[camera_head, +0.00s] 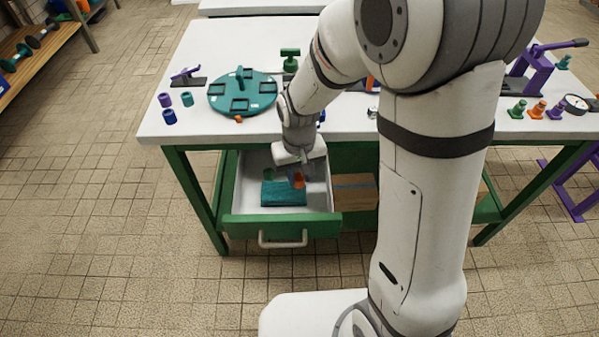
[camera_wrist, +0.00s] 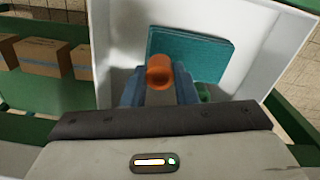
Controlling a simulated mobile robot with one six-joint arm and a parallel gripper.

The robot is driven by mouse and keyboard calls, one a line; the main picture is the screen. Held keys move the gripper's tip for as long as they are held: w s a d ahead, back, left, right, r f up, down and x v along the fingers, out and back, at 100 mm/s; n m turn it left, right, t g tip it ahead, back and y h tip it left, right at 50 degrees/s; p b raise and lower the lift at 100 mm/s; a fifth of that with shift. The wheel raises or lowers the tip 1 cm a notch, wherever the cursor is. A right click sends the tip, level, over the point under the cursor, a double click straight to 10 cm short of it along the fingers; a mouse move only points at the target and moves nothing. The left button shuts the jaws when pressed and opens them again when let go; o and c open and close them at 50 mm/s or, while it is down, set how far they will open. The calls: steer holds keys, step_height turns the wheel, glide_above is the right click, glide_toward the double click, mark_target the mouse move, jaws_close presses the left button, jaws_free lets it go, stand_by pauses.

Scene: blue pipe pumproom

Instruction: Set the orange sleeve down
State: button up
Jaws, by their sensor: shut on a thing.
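The orange sleeve (camera_head: 298,179) is held between the fingers of my gripper (camera_head: 297,176), inside the open drawer (camera_head: 243,190). In the wrist view the orange sleeve (camera_wrist: 159,72) shows its round open end between the two blue-grey fingers of my gripper (camera_wrist: 159,84). A teal pad or block (camera_head: 284,194) lies on the drawer floor close by, and it also shows in the wrist view (camera_wrist: 200,52). I cannot tell whether the sleeve touches the pad or the drawer floor.
A small green thing (camera_wrist: 204,93) lies in the drawer beside my gripper. The green drawer front with its handle (camera_head: 283,240) juts out from the table. Cardboard boxes (camera_head: 355,192) sit below. On the table are a round teal plate (camera_head: 262,92) and several small sleeves (camera_head: 187,99).

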mark_target(299, 177)
steer(key=shift+f, duration=0.2)
steer(key=o, duration=1)
step_height(299, 177, up, 13)
steer(key=p, duration=0.3)
steer(key=s+d+r+m, duration=0.1)
steer(key=s+d, duration=0.3)
steer(key=s+d+r+t, duration=0.1)
steer(key=s+d, duration=0.3)
steer(key=s+d+r+m, duration=0.1)
steer(key=s+d+r, duration=0.1)
steer(key=s+d, duration=0.2)
steer(key=shift+d+m+t, duration=0.2)
steer(key=shift+m+t, duration=0.1)
steer(key=shift+t, duration=0.1)
